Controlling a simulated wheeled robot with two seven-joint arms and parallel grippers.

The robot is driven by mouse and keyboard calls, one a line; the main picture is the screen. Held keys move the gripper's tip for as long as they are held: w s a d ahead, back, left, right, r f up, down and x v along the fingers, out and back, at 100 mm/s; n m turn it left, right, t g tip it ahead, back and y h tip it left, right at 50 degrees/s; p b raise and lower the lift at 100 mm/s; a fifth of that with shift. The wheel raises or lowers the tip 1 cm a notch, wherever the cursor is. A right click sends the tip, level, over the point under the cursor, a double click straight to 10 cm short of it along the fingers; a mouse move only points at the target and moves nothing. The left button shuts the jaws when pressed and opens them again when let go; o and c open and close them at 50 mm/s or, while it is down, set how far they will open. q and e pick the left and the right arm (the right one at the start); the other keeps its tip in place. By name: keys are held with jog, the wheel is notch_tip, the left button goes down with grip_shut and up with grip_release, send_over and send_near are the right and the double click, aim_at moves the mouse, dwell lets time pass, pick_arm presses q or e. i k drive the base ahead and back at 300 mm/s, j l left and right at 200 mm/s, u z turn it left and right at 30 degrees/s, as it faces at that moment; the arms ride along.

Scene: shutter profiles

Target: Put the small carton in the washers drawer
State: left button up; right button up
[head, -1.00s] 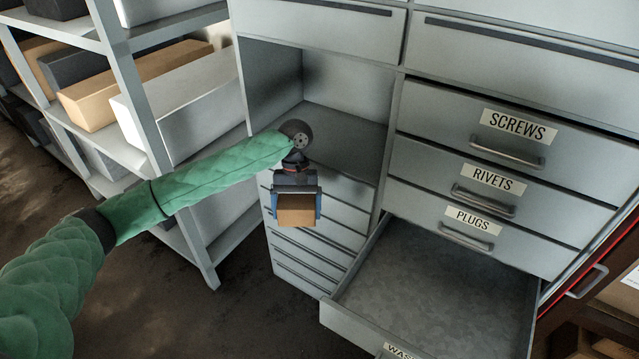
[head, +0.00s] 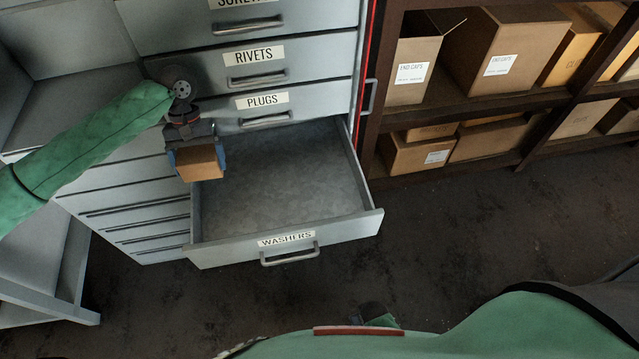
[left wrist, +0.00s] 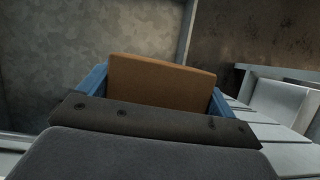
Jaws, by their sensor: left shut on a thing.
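The small carton (head: 200,163) is a plain brown box. My left gripper (head: 197,161) is shut on it, with a blue finger on each side. The carton also shows between the fingers in the left wrist view (left wrist: 160,85). The washers drawer (head: 287,241) is pulled out and its visible floor is bare. In the head view the carton overlaps the drawer's left rear corner, above the rim. In the left wrist view the mottled drawer floor (left wrist: 90,40) lies beyond the carton. A dark piece behind my right arm at the bottom may be my right gripper; its jaws are hidden.
The closed plugs drawer (head: 300,105) and rivets drawer (head: 310,67) sit above the open one. An open cabinet bay (head: 70,100) is at the left. A dark shelf (head: 465,100) with cardboard boxes stands at the right. The floor before the drawer is clear.

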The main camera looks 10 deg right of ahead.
aim_at(266, 178)
jog(key=k+j+z, duration=0.7)
jog(key=k+z, duration=0.3)
jog(key=k+j, duration=0.15)
jog(key=k, duration=0.15)
